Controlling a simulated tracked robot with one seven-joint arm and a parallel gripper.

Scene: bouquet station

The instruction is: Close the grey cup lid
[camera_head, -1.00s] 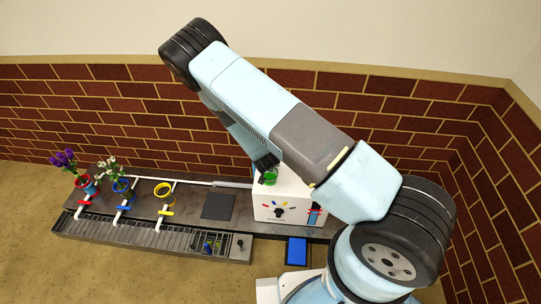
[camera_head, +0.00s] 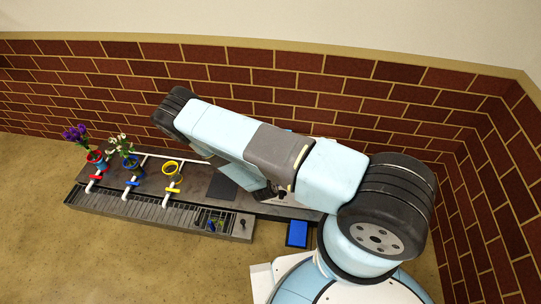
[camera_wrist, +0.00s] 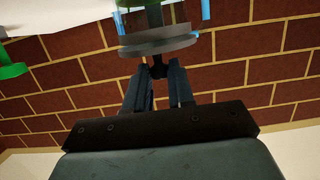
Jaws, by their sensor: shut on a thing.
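In the wrist view, a grey round disc (camera_wrist: 158,42), which looks like the grey cup lid, is just beyond my fingertips. A short dark knob stands on its near side, between the fingertips. My gripper (camera_wrist: 158,72) is shut on this knob. A dark upright part and blue strips show behind the disc; whether the disc touches a cup there I cannot tell. In the head view, my arm hides the lid and most of the white box, and only a dark part of my gripper (camera_head: 266,193) shows below the arm.
A green round thing (camera_wrist: 12,70) is at the left of the wrist view. A blue block (camera_head: 297,234) is at the front. A brick wall (camera_head: 300,85) stands behind.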

